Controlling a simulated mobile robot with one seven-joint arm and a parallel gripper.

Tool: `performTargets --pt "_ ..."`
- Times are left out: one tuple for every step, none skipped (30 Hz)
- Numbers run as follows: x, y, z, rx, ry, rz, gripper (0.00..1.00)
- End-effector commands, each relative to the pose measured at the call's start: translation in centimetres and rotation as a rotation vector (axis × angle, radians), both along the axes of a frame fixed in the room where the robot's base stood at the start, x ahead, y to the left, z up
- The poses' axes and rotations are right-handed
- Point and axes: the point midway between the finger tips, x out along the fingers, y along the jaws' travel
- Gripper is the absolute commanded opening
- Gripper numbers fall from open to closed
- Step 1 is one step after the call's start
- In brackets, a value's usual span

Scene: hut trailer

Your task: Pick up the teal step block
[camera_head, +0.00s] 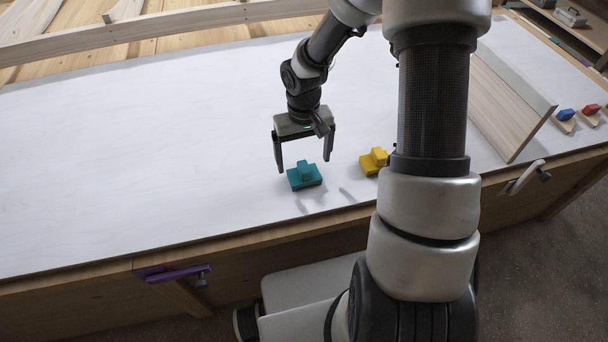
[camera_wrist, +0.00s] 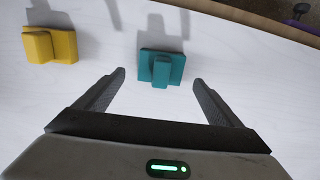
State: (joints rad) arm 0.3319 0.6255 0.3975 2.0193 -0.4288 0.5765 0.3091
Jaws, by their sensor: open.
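The teal step block (camera_head: 304,177) lies on the white tabletop near its front edge, a smaller step on top of a wider base. It also shows in the wrist view (camera_wrist: 161,67), ahead of and roughly between my fingertips. My gripper (camera_head: 304,161) is open and empty, pointing down just above and behind the block. In the wrist view my two fingers (camera_wrist: 158,76) stand apart with the block a little beyond their tips. I see no contact between fingers and block.
A yellow step block (camera_head: 373,161) lies to the right of the teal one, partly beside my arm. A wooden board (camera_head: 508,100) stands farther right, with blue (camera_head: 566,114) and red (camera_head: 590,109) pieces beyond. A purple clamp (camera_head: 178,273) is on the front edge. The tabletop's left side is clear.

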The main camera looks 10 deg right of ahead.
Motion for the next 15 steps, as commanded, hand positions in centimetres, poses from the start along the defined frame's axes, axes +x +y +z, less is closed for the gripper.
performTargets --pt "-0.3 0.0 -1.0 0.001 0.004 0.001 0.88" --pt "-0.4 0.1 -1.5 0.001 0.004 0.001 0.88" --pt "-0.6 0.1 -2.2 0.001 0.005 0.001 0.88" --pt "-0.7 0.1 -2.7 0.001 0.005 0.001 0.88" --pt "-0.7 0.1 -3.1 0.001 0.004 0.000 0.88" --pt "-0.6 0.1 -3.6 0.001 0.003 0.001 0.88" --pt "-0.6 0.1 -3.9 0.000 0.003 0.001 0.88" --pt "-0.7 0.1 -4.2 0.000 0.003 0.000 0.88" --pt "-0.6 0.1 -4.4 0.001 0.003 -0.001 0.88" --pt "-0.6 0.1 -4.5 0.001 0.002 -0.001 0.88" --pt "-0.6 0.1 -4.6 0.001 0.001 -0.001 0.88" --pt "-0.6 0.1 -4.6 0.001 0.001 -0.001 0.88" --pt "-0.6 0.1 -4.6 0.001 0.000 -0.001 0.88" --pt "-0.6 0.1 -4.6 0.001 0.000 0.000 0.88" --pt "-0.6 0.1 -4.5 0.001 0.000 0.000 0.88"
